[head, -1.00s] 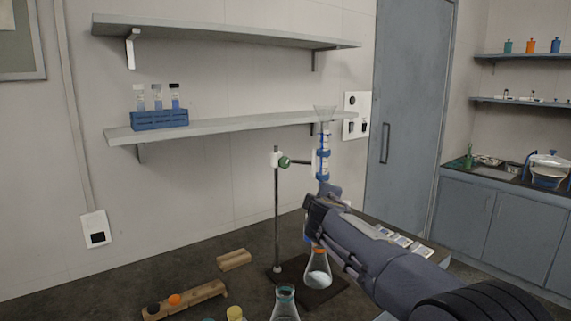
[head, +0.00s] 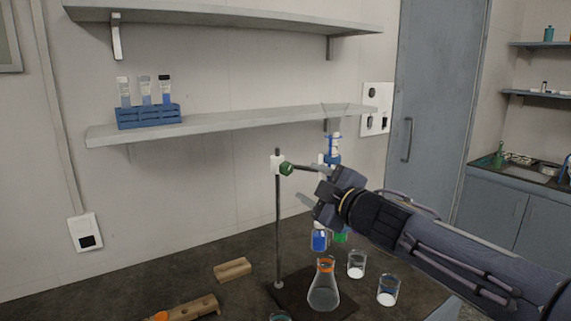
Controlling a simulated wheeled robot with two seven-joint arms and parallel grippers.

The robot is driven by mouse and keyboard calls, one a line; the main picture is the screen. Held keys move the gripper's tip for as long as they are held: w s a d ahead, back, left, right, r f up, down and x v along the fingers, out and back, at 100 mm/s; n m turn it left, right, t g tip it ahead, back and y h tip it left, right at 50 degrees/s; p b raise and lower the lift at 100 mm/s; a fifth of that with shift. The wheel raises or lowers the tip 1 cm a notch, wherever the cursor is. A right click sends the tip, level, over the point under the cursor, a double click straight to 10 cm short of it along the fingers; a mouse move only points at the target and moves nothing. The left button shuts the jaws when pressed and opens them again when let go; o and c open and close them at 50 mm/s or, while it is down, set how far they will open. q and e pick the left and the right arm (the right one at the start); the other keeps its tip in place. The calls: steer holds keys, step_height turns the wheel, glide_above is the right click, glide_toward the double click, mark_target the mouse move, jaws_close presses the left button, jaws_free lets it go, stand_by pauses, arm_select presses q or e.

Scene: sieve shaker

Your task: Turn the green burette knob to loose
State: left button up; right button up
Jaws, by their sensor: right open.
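The burette's lower part is hidden behind my right gripper. My right gripper (head: 313,190) is open, below and right of the green knob and apart from it, in front of the burette's lower part. My left gripper is out of view.
An orange-banded flask (head: 323,288) stands on the dark stand base (head: 290,291). Beakers (head: 356,264) (head: 388,291) and blue (head: 319,240) and green (head: 341,237) items stand nearby. A wooden block (head: 232,270) lies left. A shelf (head: 230,122) with a blue tube rack (head: 148,116) is behind.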

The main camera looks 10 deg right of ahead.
mark_target(289, 170)
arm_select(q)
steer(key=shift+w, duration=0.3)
arm_select(e)
steer(key=x, duration=0.7)
steer(key=shift+w+a+r, duration=0.3)
steer(key=shift+a+r, duration=0.1)
steer(key=shift+a, duration=0.05)
steer(key=c, duration=1)
steer(key=shift+o, duration=0.2)
steer(key=shift+n+y, duration=0.3)
